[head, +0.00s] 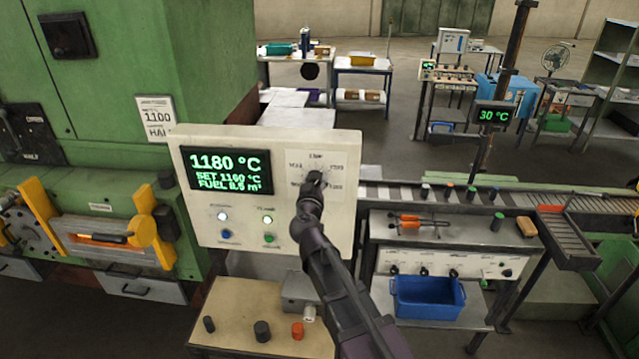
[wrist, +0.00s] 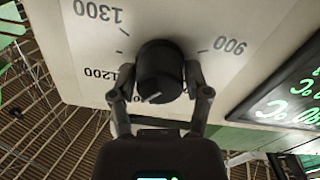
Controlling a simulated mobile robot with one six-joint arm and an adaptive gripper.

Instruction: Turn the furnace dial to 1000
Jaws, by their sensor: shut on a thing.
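The furnace dial is a round black knob (wrist: 160,62) on the pale control panel (head: 285,225). My gripper (head: 316,180) is at the knob and mostly hides it in the head view. In the wrist view my gripper (wrist: 159,80) has one finger on each side of the knob and is shut on it. The scale shows upside down there, with 1300, 1200 and 900 legible. A white mark on the knob points down-left, a little below the 1200 label. The panel display (head: 226,171) reads 1180 °C, SET 1160 °C.
The green furnace (head: 150,60) stands at the left. Lamps and buttons (head: 268,238) sit low on the panel. A roller conveyor (head: 400,193) and a bench with a blue bin (head: 428,298) are at the right.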

